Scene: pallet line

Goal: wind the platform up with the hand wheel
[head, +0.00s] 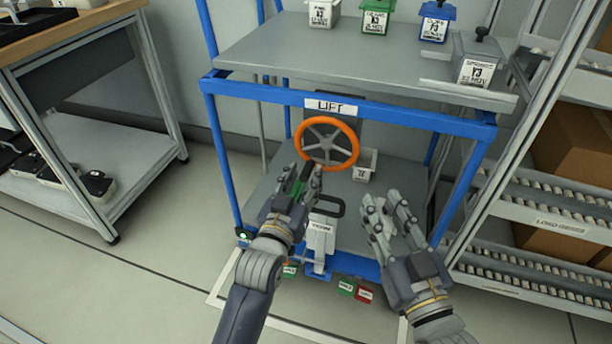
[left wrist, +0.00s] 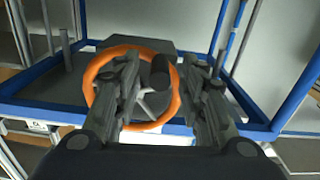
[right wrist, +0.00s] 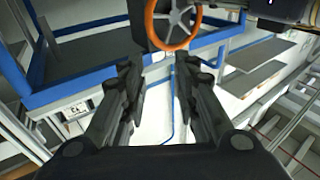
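The orange hand wheel (head: 350,132) with grey spokes is mounted on the front of the blue lift frame (head: 400,117), below the LIFT label. A dark handle knob (left wrist: 160,70) projects from the wheel. My left gripper (head: 305,178) is in front of the wheel's lower left. In the left wrist view its fingers are apart, with the knob between them; contact cannot be told. My right gripper (head: 388,205) is open and empty, below and right of the wheel. A grey upper plate (head: 300,62) and a lower grey deck (head: 395,190) show in the frame.
Several labelled containers, including a green one (head: 375,18) and a grey one (head: 475,60), stand on the upper plate. A roller rack (head: 545,205) with cardboard boxes is at the right. A bench (head: 90,160) stands at the left. Floor between bench and lift is clear.

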